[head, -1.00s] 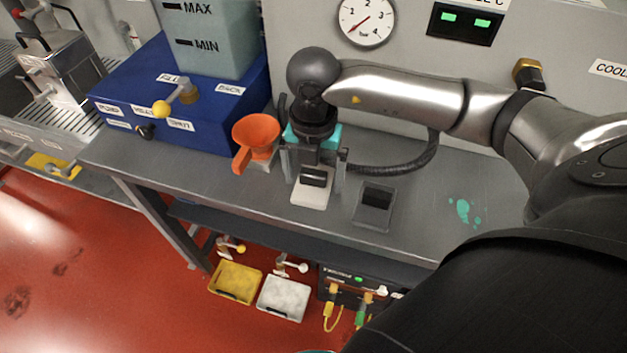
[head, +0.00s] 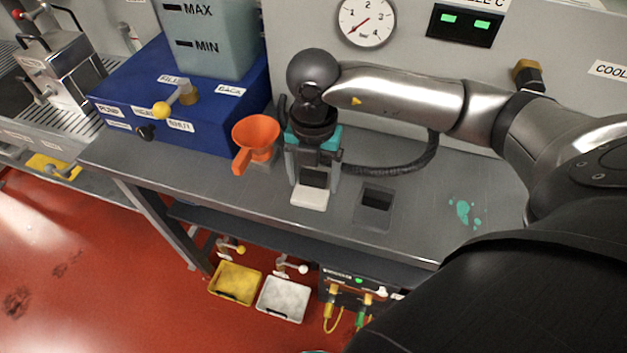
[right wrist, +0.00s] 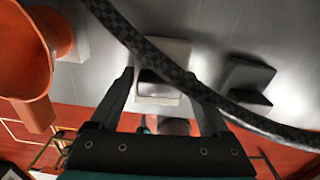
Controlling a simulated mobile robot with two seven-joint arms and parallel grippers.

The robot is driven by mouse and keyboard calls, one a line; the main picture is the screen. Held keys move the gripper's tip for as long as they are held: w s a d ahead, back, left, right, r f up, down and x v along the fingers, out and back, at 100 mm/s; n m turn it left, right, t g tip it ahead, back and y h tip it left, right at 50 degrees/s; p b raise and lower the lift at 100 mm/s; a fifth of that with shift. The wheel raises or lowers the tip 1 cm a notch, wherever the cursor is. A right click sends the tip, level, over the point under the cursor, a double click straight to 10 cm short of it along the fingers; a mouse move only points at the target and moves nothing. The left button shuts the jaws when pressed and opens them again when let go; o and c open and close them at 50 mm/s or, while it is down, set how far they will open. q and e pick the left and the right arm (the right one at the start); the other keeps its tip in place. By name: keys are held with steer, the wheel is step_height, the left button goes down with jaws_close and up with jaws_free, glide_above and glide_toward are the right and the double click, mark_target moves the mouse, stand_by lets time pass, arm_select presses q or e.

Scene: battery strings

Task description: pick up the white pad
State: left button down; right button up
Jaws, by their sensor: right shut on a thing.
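The white pad (head: 309,198) is a small pale block with a dark part on its upper side, at the front of the grey bench. My right gripper (head: 315,180) points down over it, with one finger on each side, and is shut on it. In the right wrist view the pad (right wrist: 162,50) lies between the two fingers of my right gripper (right wrist: 163,95). I cannot tell whether the pad touches the bench. My left gripper does not show.
An orange funnel (head: 256,135) stands close on the left. A grey holder with a dark opening (head: 375,212) is on the right. A black hose (head: 405,163) runs behind and crosses the wrist view. Yellow (head: 236,282) and white (head: 283,299) trays sit below the bench.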

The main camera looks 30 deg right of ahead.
mark_target(313, 173)
steer(key=shift+r, duration=0.1)
step_height(313, 173, up, 20)
steer(key=p, duration=0.4)
